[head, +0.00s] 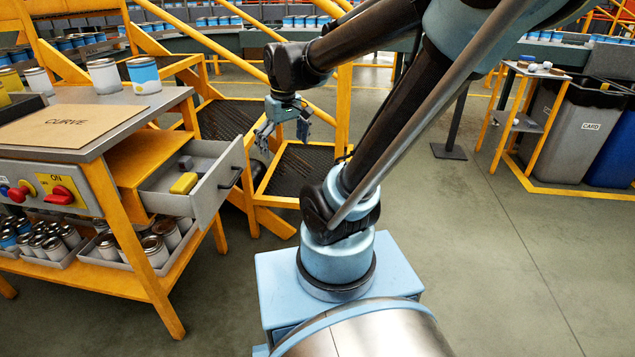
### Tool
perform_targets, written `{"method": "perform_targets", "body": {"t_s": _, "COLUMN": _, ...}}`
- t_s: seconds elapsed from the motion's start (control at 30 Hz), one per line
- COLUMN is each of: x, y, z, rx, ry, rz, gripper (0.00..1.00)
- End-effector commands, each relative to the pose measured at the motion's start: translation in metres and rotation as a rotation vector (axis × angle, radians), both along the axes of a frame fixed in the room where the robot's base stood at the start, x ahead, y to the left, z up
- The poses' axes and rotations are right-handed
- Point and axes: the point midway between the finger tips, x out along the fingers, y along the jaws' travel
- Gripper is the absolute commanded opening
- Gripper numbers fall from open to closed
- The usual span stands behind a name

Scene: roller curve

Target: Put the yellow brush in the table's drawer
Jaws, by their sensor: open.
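The table's drawer (178,208) is pulled open on the right side of the orange-framed table. A small yellow block-shaped thing (184,183), which looks like the yellow brush, lies on the drawer's floor. A small dark grey thing (185,163) lies beside it, farther back. My gripper (282,130) is open, with its fingers spread and nothing visible between them. It hangs to the right of and beyond the drawer, apart from it and from the yellow thing.
The tabletop holds a cardboard sheet (68,124) marked CURVE and some cans. A red switch (58,195) is on the table's front, and cans fill the shelf below. Orange rails and a dark mesh platform (302,168) stand behind my gripper.

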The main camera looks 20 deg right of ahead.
Motion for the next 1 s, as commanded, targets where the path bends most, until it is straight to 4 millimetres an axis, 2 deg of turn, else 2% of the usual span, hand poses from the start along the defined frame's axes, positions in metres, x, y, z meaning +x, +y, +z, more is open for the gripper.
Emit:
{"method": "perform_targets", "body": {"t_s": 0.03, "x": -0.011, "y": -0.011, "z": -0.005, "rx": 0.003, "ry": -0.004, "rz": -0.038, "gripper": 1.00}}
{"method": "perform_targets", "body": {"t_s": 0.2, "x": -0.044, "y": -0.040, "z": -0.022, "rx": 0.012, "ry": -0.025, "rz": -0.157, "gripper": 1.00}}
{"method": "perform_targets", "body": {"t_s": 0.5, "x": -0.092, "y": -0.073, "z": -0.059, "rx": 0.025, "ry": -0.056, "rz": -0.342, "gripper": 1.00}}
{"method": "perform_targets", "body": {"t_s": 0.7, "x": -0.104, "y": -0.075, "z": -0.071, "rx": 0.029, "ry": -0.064, "rz": -0.394, "gripper": 1.00}}
{"method": "perform_targets", "body": {"t_s": 1.0, "x": -0.105, "y": -0.076, "z": -0.072, "rx": 0.029, "ry": -0.065, "rz": -0.399, "gripper": 1.00}}
